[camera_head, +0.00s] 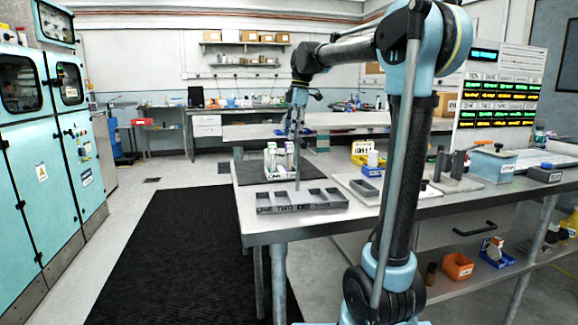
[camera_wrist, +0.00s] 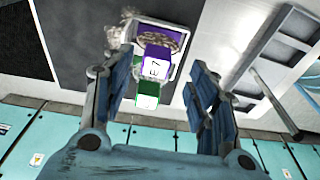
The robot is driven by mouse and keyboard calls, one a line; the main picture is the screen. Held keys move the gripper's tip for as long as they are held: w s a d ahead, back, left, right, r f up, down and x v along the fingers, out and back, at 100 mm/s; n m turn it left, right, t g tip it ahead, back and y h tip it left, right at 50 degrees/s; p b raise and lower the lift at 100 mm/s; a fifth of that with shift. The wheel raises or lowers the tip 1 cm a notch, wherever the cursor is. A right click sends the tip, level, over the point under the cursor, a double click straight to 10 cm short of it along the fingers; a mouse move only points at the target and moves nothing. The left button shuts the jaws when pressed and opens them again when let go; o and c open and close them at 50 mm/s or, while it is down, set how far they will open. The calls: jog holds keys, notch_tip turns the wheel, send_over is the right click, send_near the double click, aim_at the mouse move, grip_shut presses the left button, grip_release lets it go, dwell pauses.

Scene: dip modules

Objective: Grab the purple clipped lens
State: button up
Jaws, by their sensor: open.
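In the wrist view, a purple piece (camera_wrist: 156,54) with a white label marked "E7" shows between my fingers, most likely the purple clipped lens. A green piece (camera_wrist: 147,95) is just below it in the picture. Another purple part (camera_wrist: 150,32) lies beyond, inside a pale-rimmed tray (camera_wrist: 180,35). My gripper (camera_wrist: 162,65) is open, with one finger on either side of the purple piece; contact cannot be told. In the head view, my gripper (camera_head: 297,110) hangs above the small white tray (camera_head: 280,176) on the bench. The purple piece cannot be made out there.
A grey compartment tray (camera_head: 302,200) with lettered slots stands at the bench's front edge. A yellow bin (camera_head: 364,150), a blue bin (camera_head: 373,171) and a pale board (camera_head: 362,186) lie to the right. A teal box (camera_head: 493,163) is farther right.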

aim_at(289, 143)
jog(key=f, duration=0.2)
jog(key=a+f, duration=0.1)
jog(key=f, duration=0.1)
jog(key=shift+w+a, duration=0.1)
jog(key=shift+w, duration=0.05)
jog(key=shift+f, duration=0.55)
jog(key=shift+c, duration=0.5)
jog(key=shift+a, duration=0.1)
grip_shut()
